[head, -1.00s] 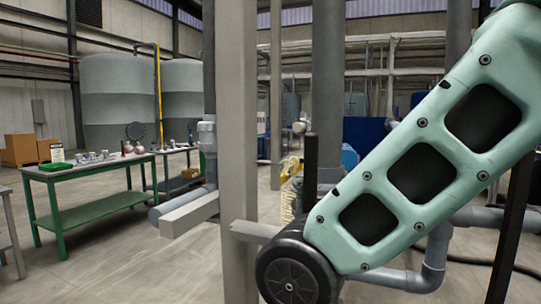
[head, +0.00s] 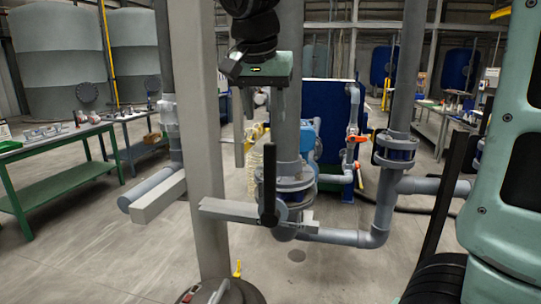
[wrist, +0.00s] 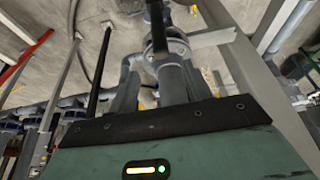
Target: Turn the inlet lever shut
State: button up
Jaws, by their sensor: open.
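A valve with a long black upright lever (head: 268,178) sits on the grey pipework in the middle of the head view; I take this as the inlet lever. Its flanged grey valve body (head: 292,185) is just behind it. The lever also shows at the top of the wrist view (wrist: 158,28), in front of the pipe flange. My gripper (head: 262,112) hangs above the lever in the head view, its jaws apart and empty. No contact with the lever shows.
A grey post (head: 200,150) stands left of the lever, with a grey beam (head: 160,198) beside it. A second flanged pipe (head: 397,150) is at right. A green table (head: 70,183) stands at left. An orange-handled valve (head: 357,138) is farther back. The floor at lower left is clear.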

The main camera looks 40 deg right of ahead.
aim_at(271, 160)
jog(key=p+x, duration=0.2)
jog(key=x, duration=1.2)
grip_shut()
jog(key=shift+f, duration=0.1)
